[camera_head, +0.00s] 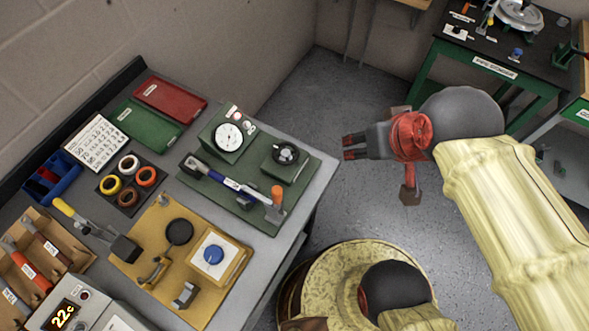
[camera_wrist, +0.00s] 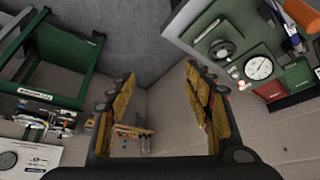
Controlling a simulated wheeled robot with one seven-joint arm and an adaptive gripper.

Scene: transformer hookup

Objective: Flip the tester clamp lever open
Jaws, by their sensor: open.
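The tester is a green base plate (camera_head: 240,199) on the grey bench, bearing a dial gauge (camera_head: 229,136) and a black round knob (camera_head: 286,154). A lever with an orange grip (camera_head: 278,197) stands at its front right corner; it looks like the clamp lever. A blue and silver bar-shaped tool (camera_head: 228,184) lies across the plate towards it. My gripper (camera_head: 350,147) is open and empty, over the floor to the right of the bench, apart from the lever. In the wrist view my gripper (camera_wrist: 160,88) shows spread fingers, and the orange grip (camera_wrist: 302,14) is at the upper right.
A tan board (camera_head: 160,290) with a blue button stands in front of the tester. Coloured rings (camera_head: 128,164), red and green cases (camera_head: 170,96) and a yellow-handled tool (camera_head: 80,217) are farther left. A green-legged table (camera_head: 480,62) stands at the back right. Floor between is clear.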

